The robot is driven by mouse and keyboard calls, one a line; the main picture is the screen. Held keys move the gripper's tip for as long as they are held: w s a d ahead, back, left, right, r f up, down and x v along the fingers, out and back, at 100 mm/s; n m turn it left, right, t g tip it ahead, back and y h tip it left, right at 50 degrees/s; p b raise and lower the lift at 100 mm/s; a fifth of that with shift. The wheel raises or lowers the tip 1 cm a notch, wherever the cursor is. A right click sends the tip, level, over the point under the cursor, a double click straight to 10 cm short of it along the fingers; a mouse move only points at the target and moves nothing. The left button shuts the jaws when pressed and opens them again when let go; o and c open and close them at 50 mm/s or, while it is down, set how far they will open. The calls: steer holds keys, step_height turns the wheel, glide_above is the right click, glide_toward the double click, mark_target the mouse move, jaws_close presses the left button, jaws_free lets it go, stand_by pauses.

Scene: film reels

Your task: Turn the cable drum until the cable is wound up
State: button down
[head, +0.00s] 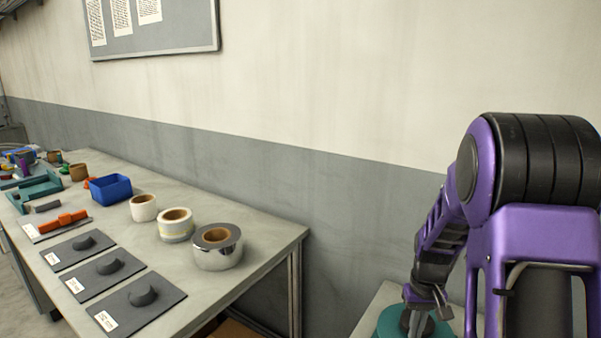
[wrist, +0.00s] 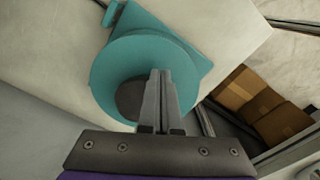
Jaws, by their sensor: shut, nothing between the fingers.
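The cable drum (wrist: 120,65) is teal and round, with a dark centre, and sits on a light tabletop at a teal base plate. Only a teal part of it (head: 388,323) shows at the bottom edge of the head view. My gripper (wrist: 159,75) is shut and empty, its fingers over the drum's face beside the dark centre. I cannot tell whether the fingers touch it. My gripper also shows at the bottom of the head view (head: 412,325). No cable can be made out.
A long workbench (head: 270,240) on the left holds tape rolls (head: 217,247), grey plates (head: 135,299), an orange tool (head: 63,220) and a blue bin (head: 110,188). Cardboard boxes (wrist: 262,105) lie low beside the drum's table. A wall stands behind.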

mark_target(431, 330)
steer(key=shift+w+d, duration=0.15)
steer(key=shift+w, duration=0.1)
stand_by(0.5)
steer(key=shift+s+d, duration=0.1)
steer(key=shift+d, duration=0.3)
steer(key=shift+s+d, duration=0.1)
steer(key=shift+d, duration=1.15)
steer(key=shift+s, duration=0.35)
step_height(431, 330, up, 6)
steer(key=p, duration=0.4)
